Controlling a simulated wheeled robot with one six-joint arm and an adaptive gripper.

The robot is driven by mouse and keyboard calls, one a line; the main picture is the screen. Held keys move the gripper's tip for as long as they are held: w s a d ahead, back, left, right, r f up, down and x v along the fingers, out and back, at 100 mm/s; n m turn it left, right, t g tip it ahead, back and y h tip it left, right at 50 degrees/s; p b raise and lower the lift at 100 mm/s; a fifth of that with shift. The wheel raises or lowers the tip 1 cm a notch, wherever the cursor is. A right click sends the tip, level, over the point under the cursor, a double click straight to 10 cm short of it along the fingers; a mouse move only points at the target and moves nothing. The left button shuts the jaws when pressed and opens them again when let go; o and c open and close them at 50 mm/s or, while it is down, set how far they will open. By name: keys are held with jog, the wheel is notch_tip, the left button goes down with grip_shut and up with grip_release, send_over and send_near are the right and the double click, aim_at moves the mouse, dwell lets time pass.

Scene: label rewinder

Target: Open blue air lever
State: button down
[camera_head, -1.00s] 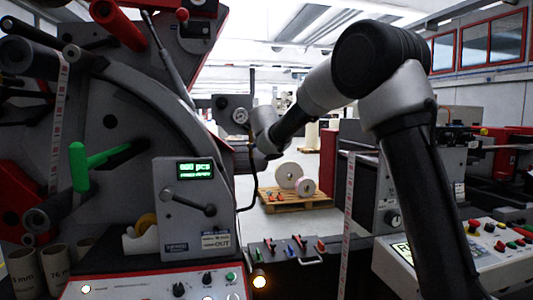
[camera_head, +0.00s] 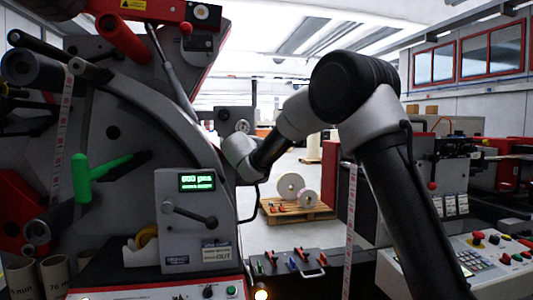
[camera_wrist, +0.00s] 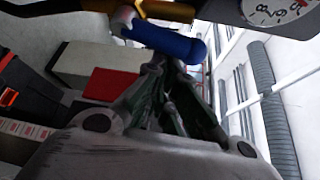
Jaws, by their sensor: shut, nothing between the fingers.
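The blue air lever (camera_wrist: 168,40) shows at the top of the wrist view, a rounded blue handle beside a brass-coloured fitting (camera_wrist: 168,11). It points to the right and slightly down in the picture. My gripper (camera_wrist: 170,68) is shut and empty, with its fingertips just below the blue handle. They look very close to it, but I cannot tell whether they touch. In the head view the fingers and the lever are hidden behind the grey machine panel; only my arm and wrist show.
The grey counter box (camera_head: 192,225) with a black handle stands in front of my wrist. A pallet (camera_head: 297,211) with white rolls lies behind.

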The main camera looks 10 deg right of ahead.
jog(key=shift+a+r+n+t, duration=0.3)
jog(key=shift+a+n, duration=0.2)
dwell(0.7)
